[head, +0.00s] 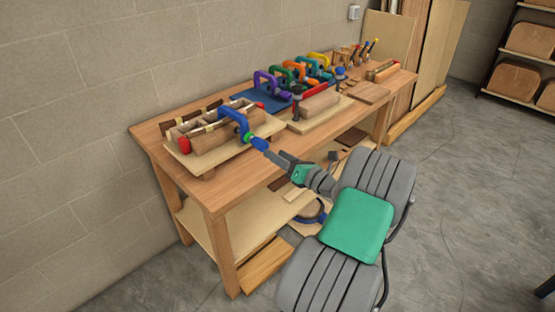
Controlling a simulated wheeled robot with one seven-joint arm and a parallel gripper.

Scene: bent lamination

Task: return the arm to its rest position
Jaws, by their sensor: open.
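My arm, with grey links and green pads, reaches up and left from the lower right toward the workbench. My gripper (271,153) is at the bench's front edge, small in view, with its jaws open. It is right at the blue handle end of a blue C-clamp (232,115). I cannot tell whether the fingers touch that handle. The clamp sits over a wooden bending form (210,136) on a pale board (190,161) at the bench's left end. The part of the form behind the clamp is hidden.
The wooden workbench (226,187) runs along the block wall. Several coloured clamps (300,73) stand at its back. A second form (319,102) with a red clamp lies mid-bench. Boards and shelves stand at the right. The concrete floor (455,185) right of the bench is clear.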

